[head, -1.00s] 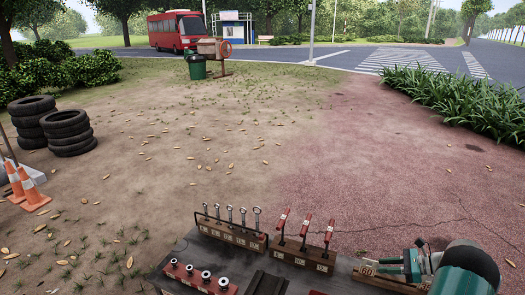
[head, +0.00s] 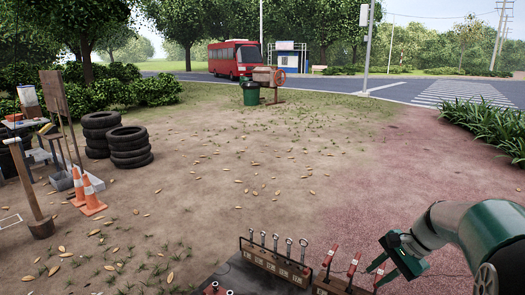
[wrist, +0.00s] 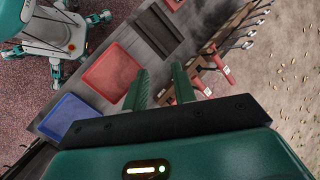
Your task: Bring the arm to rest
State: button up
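My gripper (head: 378,270) is at the lower right of the head view, held over the cart beside the red-handled tools (head: 329,258). In the wrist view my gripper (wrist: 160,90) has its two green fingers apart, with nothing between them. The fingers point across the dark cart top (wrist: 120,32). My arm reaches in from the right edge of the head view. Most of the cart is below the frame there.
The cart carries a red tray (wrist: 112,72), a blue tray (wrist: 68,117) and a rack of ring-ended tools (head: 275,262). Tyres (head: 130,147), orange cones (head: 92,196) and a post (head: 25,185) stand left. The dirt ground ahead is open.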

jog(key=s+a+r+n+t+h, duration=0.1)
jog(key=s+a+r+n+h, duration=0.2)
jog(key=s+a+n, duration=0.3)
jog(key=s+a+r+n+t+h, duration=0.2)
jog(key=s+a+n, duration=0.4)
jog(key=s, duration=0.8)
jog(key=shift+s+a+r+h, duration=0.15)
jog(key=shift+a+r+h, duration=0.25)
jog(key=shift+a+r, duration=0.45)
jog(key=shift+o, duration=0.4)
jog(key=shift+s+f+n+t, duration=0.15)
jog(key=shift+s+n+t, duration=0.15)
jog(key=shift+a, duration=0.15)
